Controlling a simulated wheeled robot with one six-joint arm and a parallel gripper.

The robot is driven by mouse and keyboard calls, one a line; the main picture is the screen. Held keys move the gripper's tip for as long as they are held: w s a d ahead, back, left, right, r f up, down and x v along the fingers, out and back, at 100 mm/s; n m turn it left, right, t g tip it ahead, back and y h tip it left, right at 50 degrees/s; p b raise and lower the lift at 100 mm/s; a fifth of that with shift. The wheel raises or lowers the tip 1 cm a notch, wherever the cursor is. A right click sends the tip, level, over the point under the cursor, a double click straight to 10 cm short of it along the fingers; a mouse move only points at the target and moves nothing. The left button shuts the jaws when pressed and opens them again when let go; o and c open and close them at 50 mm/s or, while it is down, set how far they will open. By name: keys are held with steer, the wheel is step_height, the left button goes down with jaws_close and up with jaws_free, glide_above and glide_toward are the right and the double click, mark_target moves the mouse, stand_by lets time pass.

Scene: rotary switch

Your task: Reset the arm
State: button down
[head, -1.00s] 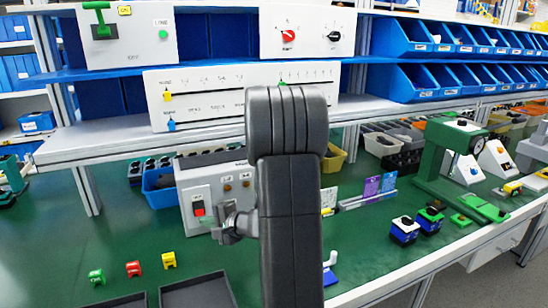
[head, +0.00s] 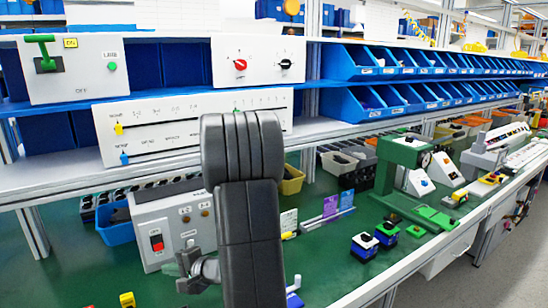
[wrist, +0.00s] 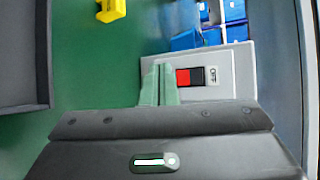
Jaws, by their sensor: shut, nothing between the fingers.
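My gripper (head: 188,268) is in front of and below the grey switch box (head: 150,222) on the green bench. Its fingers are together and empty, and they also show in the wrist view (wrist: 160,84). In that view the fingertips point toward the box's red and black rocker switch (wrist: 196,76); I cannot tell how far apart they are. On the upper shelf, a white panel (head: 262,50) carries a red rotary knob (head: 240,64) and a black rotary knob (head: 286,63). My arm's dark links hide part of the bench and box side.
A white slider panel (head: 180,112) stands on the grey shelf. Blue bins (head: 375,103) line the shelves at right. A green press (head: 395,165) and small blue button boxes (head: 364,246) stand on the bench. A yellow block (wrist: 110,10) and dark tray (wrist: 22,60) show in the wrist view.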

steer(key=shift+s+d, duration=0.15)
steer(key=shift+s, duration=0.05)
steer(key=shift+w, duration=0.1)
steer(key=w+a, duration=0.2)
steer(key=w, duration=0.1)
steer(key=w+a, duration=0.1)
steer(key=shift+w+r, duration=0.15)
steer(key=shift+w, duration=0.2)
steer(key=shift+s+b, duration=0.1)
steer(key=shift+b, duration=0.55)
